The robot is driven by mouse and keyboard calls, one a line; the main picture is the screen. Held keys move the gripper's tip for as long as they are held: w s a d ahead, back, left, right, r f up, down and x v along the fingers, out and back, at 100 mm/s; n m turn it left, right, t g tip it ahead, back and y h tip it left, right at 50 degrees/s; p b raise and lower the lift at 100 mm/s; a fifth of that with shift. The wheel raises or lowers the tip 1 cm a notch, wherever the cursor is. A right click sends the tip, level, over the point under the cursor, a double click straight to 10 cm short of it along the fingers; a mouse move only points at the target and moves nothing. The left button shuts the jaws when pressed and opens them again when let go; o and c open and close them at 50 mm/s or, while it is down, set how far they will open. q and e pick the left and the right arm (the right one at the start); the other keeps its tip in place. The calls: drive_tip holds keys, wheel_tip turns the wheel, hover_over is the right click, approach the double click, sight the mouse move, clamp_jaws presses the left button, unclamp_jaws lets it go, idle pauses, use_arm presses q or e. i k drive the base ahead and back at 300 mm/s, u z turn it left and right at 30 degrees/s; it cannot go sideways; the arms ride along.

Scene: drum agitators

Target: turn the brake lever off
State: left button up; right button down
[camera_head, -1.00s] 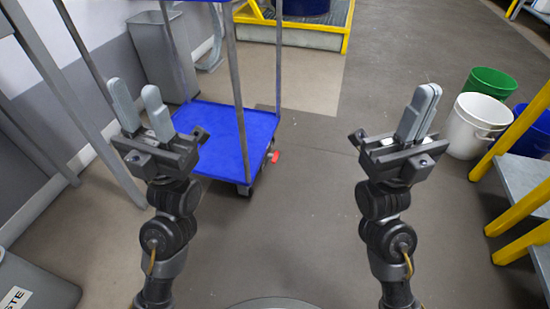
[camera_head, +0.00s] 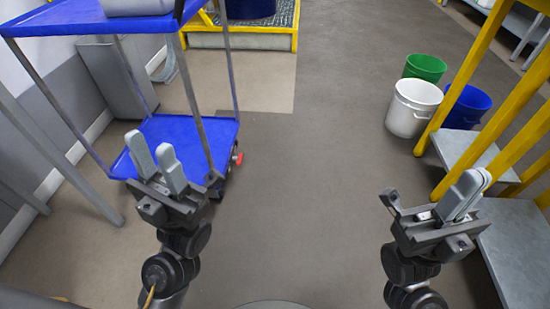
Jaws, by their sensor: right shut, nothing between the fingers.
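A blue two-shelf cart (camera_head: 185,130) stands at the left on wheels. A small red part (camera_head: 238,158), which looks like a brake lever, sticks out at the lower shelf's right side, near a wheel. My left gripper (camera_head: 156,160) is open and empty; from this view it overlaps the front of the lower shelf, left of the red part. Whether it touches the cart cannot be told. My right gripper (camera_head: 466,192) is shut and empty, at the right in front of the grey steps. The red part's exact setting is too small to tell.
White (camera_head: 411,108), green (camera_head: 425,67) and blue (camera_head: 468,106) buckets stand at the right beside yellow-railed grey steps (camera_head: 470,160). A grey bin (camera_head: 115,80) stands by the left wall. A yellow-edged platform (camera_head: 240,40) with a blue drum is at the back. The middle floor is clear.

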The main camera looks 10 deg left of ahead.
sight(240, 159)
drive_tip(key=z, duration=0.3)
drive_tip(key=i, duration=3)
drive_tip(key=u, duration=2.9)
